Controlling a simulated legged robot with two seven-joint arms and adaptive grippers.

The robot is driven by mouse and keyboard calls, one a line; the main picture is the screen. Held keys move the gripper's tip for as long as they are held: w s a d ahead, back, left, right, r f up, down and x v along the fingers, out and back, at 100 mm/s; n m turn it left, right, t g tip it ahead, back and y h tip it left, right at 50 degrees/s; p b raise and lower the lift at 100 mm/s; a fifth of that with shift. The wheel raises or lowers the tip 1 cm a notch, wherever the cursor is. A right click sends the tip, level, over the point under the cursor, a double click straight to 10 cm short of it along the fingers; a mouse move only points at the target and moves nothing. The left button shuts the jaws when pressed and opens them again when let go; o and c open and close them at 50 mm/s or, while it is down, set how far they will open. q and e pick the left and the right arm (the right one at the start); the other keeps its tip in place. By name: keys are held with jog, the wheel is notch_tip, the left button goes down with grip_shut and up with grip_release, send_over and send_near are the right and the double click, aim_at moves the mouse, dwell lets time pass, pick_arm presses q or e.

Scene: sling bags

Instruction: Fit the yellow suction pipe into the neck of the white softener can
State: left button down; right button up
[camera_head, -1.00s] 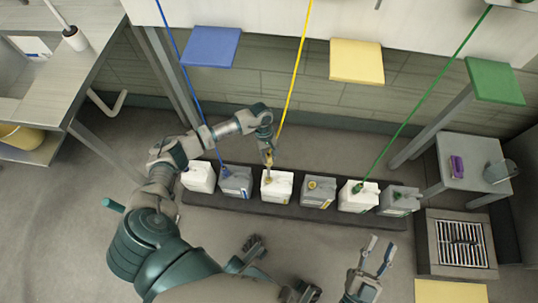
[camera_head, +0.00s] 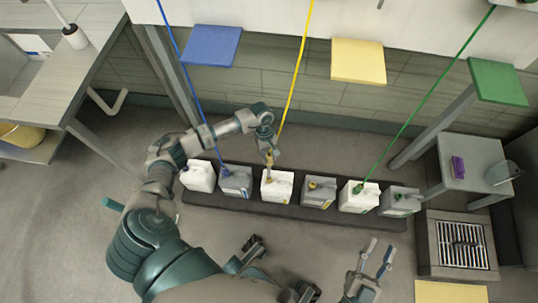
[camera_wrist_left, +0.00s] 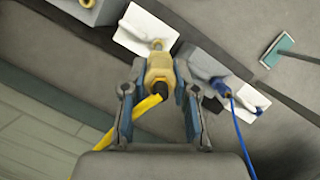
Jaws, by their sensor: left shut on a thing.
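My left gripper (camera_head: 268,158) is shut on the yellow suction pipe's fitting (camera_wrist_left: 158,72), which sits between its two fingers in the left wrist view. The yellow hose (camera_head: 293,70) runs from the fitting up to the wall. The white softener can (camera_head: 277,187) stands in the middle of the row, just below the gripper. The fitting's narrow tip (camera_wrist_left: 157,45) overlaps the can's top (camera_wrist_left: 143,28) in the left wrist view. I cannot tell how deep it sits in the neck. My right gripper (camera_head: 378,258) is open and empty at the lower right.
White and grey cans stand in a row on a dark strip (camera_head: 230,203). A blue hose (camera_head: 185,75) goes to a grey can (camera_head: 236,181), a green hose (camera_head: 430,95) to another white can (camera_head: 359,196). A small table (camera_head: 475,160) and floor grate (camera_head: 461,245) are at right.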

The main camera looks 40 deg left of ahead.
jog(key=shift+f, duration=0.3)
jog(key=shift+s+d+r+t, duration=0.1)
jog(key=shift+s+r+t, duration=0.15)
jog(key=shift+r, duration=0.3)
jog(key=shift+s+a+r+t, duration=0.1)
jog(key=shift+r+t, duration=0.25)
jog(key=shift+r, duration=0.15)
jog(key=shift+s+d+r+t, duration=0.1)
jog(key=shift+s+r+t, duration=0.15)
jog(key=shift+r, duration=0.3)
